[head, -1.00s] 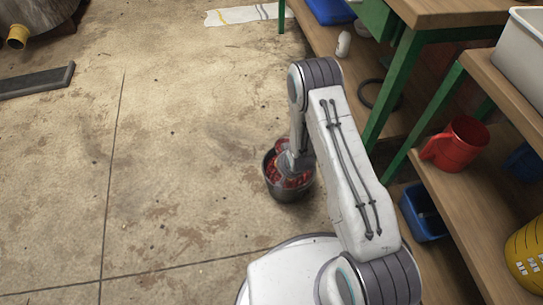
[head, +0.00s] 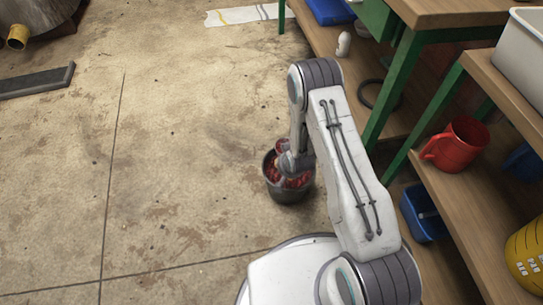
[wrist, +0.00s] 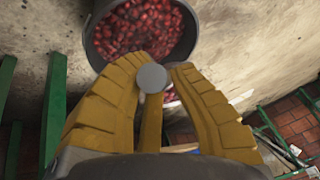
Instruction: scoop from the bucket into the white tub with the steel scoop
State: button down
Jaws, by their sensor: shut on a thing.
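The dark grey bucket (head: 290,195) stands on the floor and holds many small red fruits; it also shows at the top of the wrist view (wrist: 188,42). My gripper (wrist: 155,66) has yellow ribbed fingers shut on the steel scoop, whose round grey handle end (wrist: 151,78) shows between them. In the head view my gripper (head: 290,162) is over the bucket's mouth, partly hidden by my arm. The white tub (head: 524,58) stands on the wooden bench at the upper right, cut by the picture edge.
A red jug (head: 458,145) and a yellow container (head: 527,255) stand on the right-hand shelf. A blue bin (head: 422,213) is under it. Green bench legs (head: 392,88) rise right of my arm. The floor left of the bucket is clear.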

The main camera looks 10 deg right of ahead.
jog(key=shift+r, duration=0.15)
jog(key=shift+r+p, duration=1.65)
jog(key=shift+r, duration=0.75)
jog(key=shift+a, duration=0.15)
